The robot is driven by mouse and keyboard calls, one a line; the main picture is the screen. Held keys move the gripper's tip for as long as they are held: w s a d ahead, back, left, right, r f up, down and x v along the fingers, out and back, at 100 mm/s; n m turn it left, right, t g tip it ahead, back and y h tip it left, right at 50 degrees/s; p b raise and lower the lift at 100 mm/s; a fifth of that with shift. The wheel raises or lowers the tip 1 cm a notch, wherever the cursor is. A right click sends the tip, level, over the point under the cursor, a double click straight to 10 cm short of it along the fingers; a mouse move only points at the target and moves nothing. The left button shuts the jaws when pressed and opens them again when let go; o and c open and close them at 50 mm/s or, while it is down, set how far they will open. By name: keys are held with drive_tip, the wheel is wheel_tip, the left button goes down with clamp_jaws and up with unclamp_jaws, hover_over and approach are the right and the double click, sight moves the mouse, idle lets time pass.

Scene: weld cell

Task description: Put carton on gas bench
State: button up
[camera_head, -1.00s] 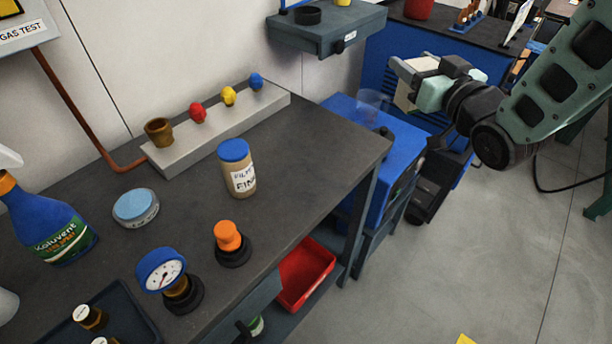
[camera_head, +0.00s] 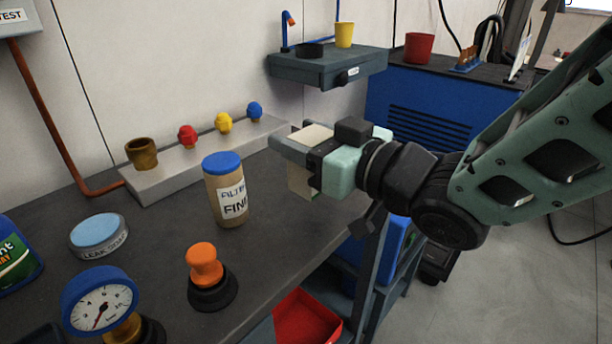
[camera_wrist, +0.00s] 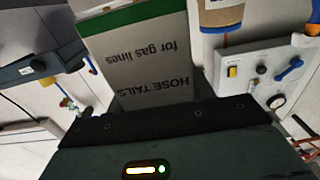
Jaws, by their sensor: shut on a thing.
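The carton is a beige box with a green edge, lettered "HOSE TAILS for gas lines" in the wrist view (camera_wrist: 140,62), where its text is upside down. My gripper (camera_head: 298,150) is shut on the carton (camera_head: 300,183). In the head view the gripper and carton appear over the far right end of the dark gas bench (camera_head: 150,240), right of the blue-lidded filter jar (camera_head: 226,190). The gripper hides part of the carton. I cannot tell how high its bottom is above the bench top.
The grey manifold block (camera_head: 180,177) with coloured knobs lies along the wall. An orange-topped fitting (camera_head: 205,268), a leak dye tin (camera_head: 98,236) and a gauge (camera_head: 100,300) stand nearer. A wall shelf (camera_head: 325,68) is behind. Bare bench top lies right of the jar.

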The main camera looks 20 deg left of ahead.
sight(304, 170)
drive_tip(key=shift+f+b, duration=0.35)
drive_tip(key=shift+f, duration=2.05)
drive_tip(key=shift+f, duration=0.15)
drive_tip(key=o, duration=1)
drive_tip(key=b+v, duration=1.1)
drive_tip(key=v, duration=0.1)
